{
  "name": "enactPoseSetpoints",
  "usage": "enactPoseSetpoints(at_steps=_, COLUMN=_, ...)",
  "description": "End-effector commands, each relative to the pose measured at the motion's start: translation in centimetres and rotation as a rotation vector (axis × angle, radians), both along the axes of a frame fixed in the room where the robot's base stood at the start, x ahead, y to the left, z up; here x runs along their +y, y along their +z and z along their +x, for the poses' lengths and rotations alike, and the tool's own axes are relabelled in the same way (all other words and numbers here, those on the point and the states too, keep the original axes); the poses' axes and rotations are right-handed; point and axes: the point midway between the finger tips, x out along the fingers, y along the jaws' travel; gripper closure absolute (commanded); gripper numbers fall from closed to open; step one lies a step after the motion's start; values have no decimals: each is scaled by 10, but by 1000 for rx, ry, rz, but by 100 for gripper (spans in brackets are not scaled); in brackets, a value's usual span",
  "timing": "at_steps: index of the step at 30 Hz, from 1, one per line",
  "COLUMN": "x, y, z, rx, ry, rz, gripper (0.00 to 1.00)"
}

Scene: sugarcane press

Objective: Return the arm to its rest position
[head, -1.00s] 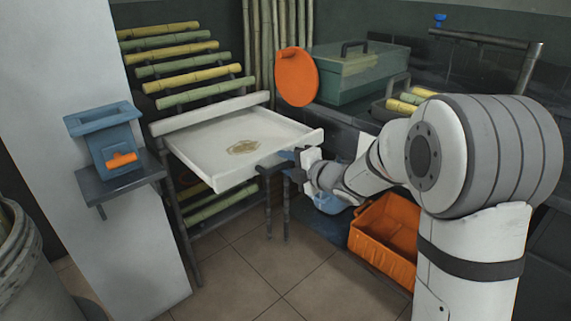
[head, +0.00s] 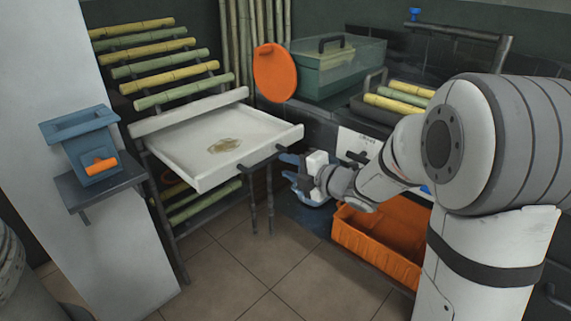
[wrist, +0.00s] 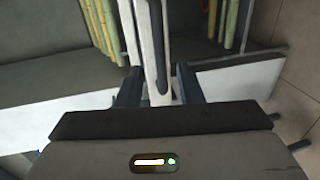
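My gripper (head: 284,166) is in the middle of the head view, just right of the white tray (head: 185,150). Its two blue-grey fingers are apart with nothing held. The tray is pulled out, with a brownish patch on its floor and a dark handle (head: 266,160) on its front edge. A gap shows between fingers and handle. In the wrist view my gripper (wrist: 158,76) has its fingers spread, and the tray's white front with its dark handle (wrist: 157,50) shows beyond them. My arm reaches in from the right, bent low.
A blue box (head: 85,150) sits on a wall shelf at left. A green bin (head: 335,72) and an orange disc (head: 275,72) are behind. Tiled floor in front is clear.

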Motion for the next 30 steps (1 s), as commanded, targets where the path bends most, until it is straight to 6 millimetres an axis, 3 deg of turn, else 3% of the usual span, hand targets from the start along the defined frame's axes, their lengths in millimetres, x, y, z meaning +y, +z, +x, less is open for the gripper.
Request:
enactPoseSetpoints(at_steps=5, x=0, y=0, z=0, rx=0, ry=0, rz=0, gripper=67)
enactPoseSetpoints(at_steps=8, x=-4, y=10, z=2, rx=14, ry=-29, rz=2, gripper=67)
enactPoseSetpoints(at_steps=11, x=-18, y=35, z=5, rx=65, ry=-125, rz=6, gripper=67)
enactPoseSetpoints(at_steps=17, x=-76, y=106, z=2, rx=278, ry=-490, rz=78, gripper=67)
enactPoseSetpoints(at_steps=23, x=-134, y=163, z=-35, rx=534, ry=-875, rz=230, gripper=67)
enactPoseSetpoints(at_steps=30, x=-176, y=220, z=-116, rx=870, ry=-1296, rz=468, gripper=67)
